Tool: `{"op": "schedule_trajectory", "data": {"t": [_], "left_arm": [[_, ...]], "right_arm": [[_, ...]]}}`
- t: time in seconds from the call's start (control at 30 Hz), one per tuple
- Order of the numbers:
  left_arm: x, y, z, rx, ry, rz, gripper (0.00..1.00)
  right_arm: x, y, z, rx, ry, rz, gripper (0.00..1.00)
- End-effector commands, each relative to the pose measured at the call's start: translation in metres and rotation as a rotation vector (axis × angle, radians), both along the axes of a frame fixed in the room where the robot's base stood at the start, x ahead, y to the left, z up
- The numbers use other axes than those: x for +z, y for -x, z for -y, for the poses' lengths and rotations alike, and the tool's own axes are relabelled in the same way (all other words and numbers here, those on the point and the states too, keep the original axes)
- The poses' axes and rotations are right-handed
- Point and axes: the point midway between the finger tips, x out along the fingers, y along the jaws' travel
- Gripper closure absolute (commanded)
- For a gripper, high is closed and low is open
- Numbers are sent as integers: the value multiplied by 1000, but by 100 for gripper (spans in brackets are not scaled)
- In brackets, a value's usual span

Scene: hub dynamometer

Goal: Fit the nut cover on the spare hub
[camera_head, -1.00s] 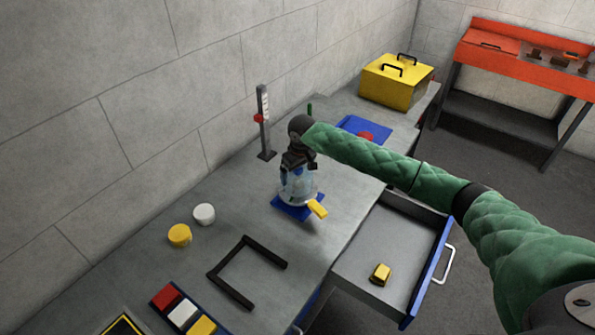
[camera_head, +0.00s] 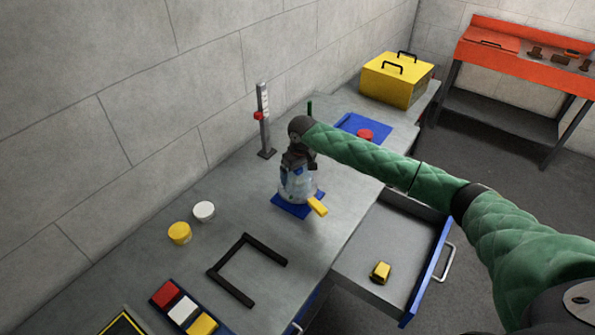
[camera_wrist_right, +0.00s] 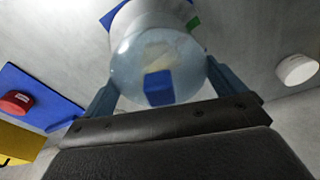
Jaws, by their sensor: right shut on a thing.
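My right gripper (camera_head: 297,172) points down at the blue plate on the bench, its fingers on either side of a clear, pale-blue dome (camera_head: 298,190), which looks like the nut cover. In the right wrist view the fingers (camera_wrist_right: 158,80) grip the dome (camera_wrist_right: 135,68) from both sides, with a blue block (camera_wrist_right: 158,88) showing at its middle. A white round body (camera_wrist_right: 150,17), perhaps the spare hub, shows beyond the dome. The blue plate (camera_head: 288,209) has a yellow tab (camera_head: 317,206) at its front. Whether the dome is seated is hidden. My left gripper is out of view.
A grey post with a red slider (camera_head: 259,116) stands behind the gripper. A blue mat with a red cap (camera_head: 365,134) and a yellow box (camera_head: 397,80) are farther back. An open drawer (camera_head: 418,262) juts out front; a black frame (camera_head: 222,277) lies nearer.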

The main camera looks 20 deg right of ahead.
Motion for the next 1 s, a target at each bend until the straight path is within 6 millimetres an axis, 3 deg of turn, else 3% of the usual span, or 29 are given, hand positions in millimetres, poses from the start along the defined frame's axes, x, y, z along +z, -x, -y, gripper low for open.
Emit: {"op": "schedule_trajectory", "data": {"t": [0.03, 0.07, 0.33, 1.0], "left_arm": [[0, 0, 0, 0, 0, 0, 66], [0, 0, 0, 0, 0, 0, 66], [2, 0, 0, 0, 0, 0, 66], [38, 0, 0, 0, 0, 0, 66]], "right_arm": [[-1, 0, 0, 0, 0, 0, 29], [-1, 0, 0, 0, 0, 0, 1], [1, 0, 0, 0, 0, 0, 0], [43, 5, 2, 0, 0, 0, 0]]}}
